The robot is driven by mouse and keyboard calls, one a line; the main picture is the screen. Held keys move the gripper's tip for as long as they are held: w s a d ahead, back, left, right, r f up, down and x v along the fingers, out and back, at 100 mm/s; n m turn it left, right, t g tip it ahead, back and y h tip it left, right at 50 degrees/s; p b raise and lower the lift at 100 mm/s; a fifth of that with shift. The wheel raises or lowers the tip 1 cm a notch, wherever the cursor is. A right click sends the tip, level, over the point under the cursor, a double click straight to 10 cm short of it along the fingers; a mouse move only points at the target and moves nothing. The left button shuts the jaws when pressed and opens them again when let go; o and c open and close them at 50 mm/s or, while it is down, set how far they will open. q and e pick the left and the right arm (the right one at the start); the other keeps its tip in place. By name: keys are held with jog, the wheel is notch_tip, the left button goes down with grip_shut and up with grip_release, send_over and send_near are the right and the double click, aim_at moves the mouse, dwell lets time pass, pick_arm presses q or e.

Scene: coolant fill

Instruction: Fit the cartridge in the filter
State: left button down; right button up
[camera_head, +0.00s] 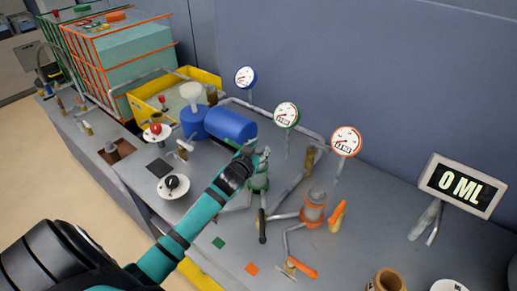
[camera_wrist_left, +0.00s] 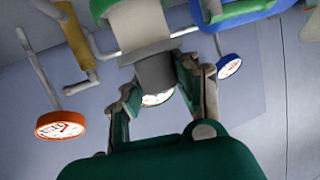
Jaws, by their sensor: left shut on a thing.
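My left gripper (camera_head: 262,157) reaches over the green filter housing (camera_head: 259,182) on the bench in the head view. In the left wrist view its two fingers (camera_wrist_left: 160,82) are shut on the grey end (camera_wrist_left: 155,71) of a pale cylinder, which looks like the cartridge (camera_wrist_left: 140,27). The cartridge's white body runs to a green rim (camera_wrist_left: 103,10) at the top edge of that view. I cannot tell whether its far end is inside the housing or just in front of it. In the head view my gripper hides most of the cartridge. My right gripper is not in view.
A blue tank (camera_head: 230,125) lies behind the gripper. Blue, green and orange-rimmed gauges (camera_head: 286,114) stand on pipes nearby. An orange housing (camera_head: 313,210) stands to the right, with an orange lever. A display (camera_head: 461,187) reads 0 ML.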

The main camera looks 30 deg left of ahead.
pick_arm(q)
jog(key=shift+f+b, duration=0.9)
jog(key=shift+f, duration=0.6)
jog(key=c, duration=0.9)
grip_release()
jog(key=v, duration=1.2)
